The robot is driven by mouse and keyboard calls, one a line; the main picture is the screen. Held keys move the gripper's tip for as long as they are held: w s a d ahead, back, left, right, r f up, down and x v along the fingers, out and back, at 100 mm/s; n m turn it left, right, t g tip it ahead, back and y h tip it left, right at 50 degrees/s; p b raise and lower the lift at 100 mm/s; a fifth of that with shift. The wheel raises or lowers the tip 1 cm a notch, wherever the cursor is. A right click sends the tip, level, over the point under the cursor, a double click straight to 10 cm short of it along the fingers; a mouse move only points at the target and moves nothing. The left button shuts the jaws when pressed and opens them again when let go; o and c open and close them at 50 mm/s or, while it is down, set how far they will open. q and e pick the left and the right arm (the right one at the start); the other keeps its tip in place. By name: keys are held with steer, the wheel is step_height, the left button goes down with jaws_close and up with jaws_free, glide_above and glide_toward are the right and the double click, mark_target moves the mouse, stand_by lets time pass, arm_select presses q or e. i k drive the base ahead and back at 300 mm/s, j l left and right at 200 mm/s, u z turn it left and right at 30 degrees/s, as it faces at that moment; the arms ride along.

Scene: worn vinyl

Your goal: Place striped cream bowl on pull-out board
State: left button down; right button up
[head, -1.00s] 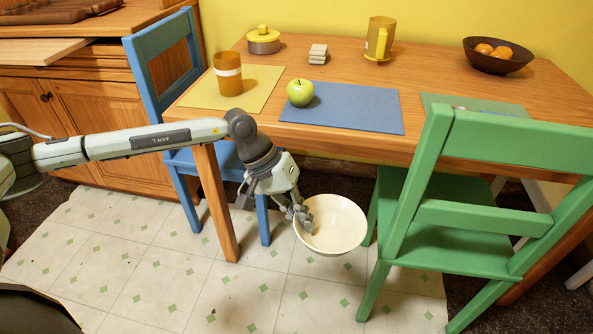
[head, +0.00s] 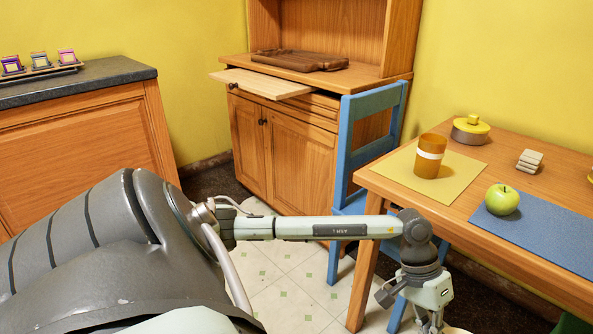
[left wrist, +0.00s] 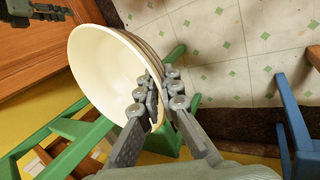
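The cream bowl (left wrist: 105,65) fills the upper left of the left wrist view, with its open inside showing and a little of its banded outside at the right edge. My left gripper (left wrist: 160,88) is shut on its rim, one finger inside and one outside. In the head view my left gripper (head: 430,318) is cut by the bottom edge, beside the table, and the bowl is almost wholly out of frame. The pull-out board (head: 262,84) is a pale wooden slab sticking out of the hutch, its visible top bare.
A brown carved tray (head: 300,60) lies on the hutch (head: 300,160) behind the board. A blue chair (head: 345,150) stands between hutch and table (head: 455,205). The table holds an orange cup (head: 429,158), a yellow-lidded pot (head: 470,130) and an apple (head: 502,199). Floor (head: 285,290) before the hutch shows clear.

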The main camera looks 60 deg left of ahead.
mark_target(272, 83)
steer(key=j+u, duration=0.35)
steer(key=i+j+u, duration=0.15)
steer(key=j+u, duration=0.25)
steer(key=i+j+u, duration=0.15)
steer(key=j, duration=0.3)
steer(key=i+j+u, duration=0.1)
steer(key=i+j, duration=0.35)
steer(key=j, duration=0.2)
steer(key=i+j, duration=0.15)
steer(key=j, duration=0.15)
steer(key=i+j, duration=0.15)
steer(key=j, duration=0.2)
steer(key=u, duration=0.05)
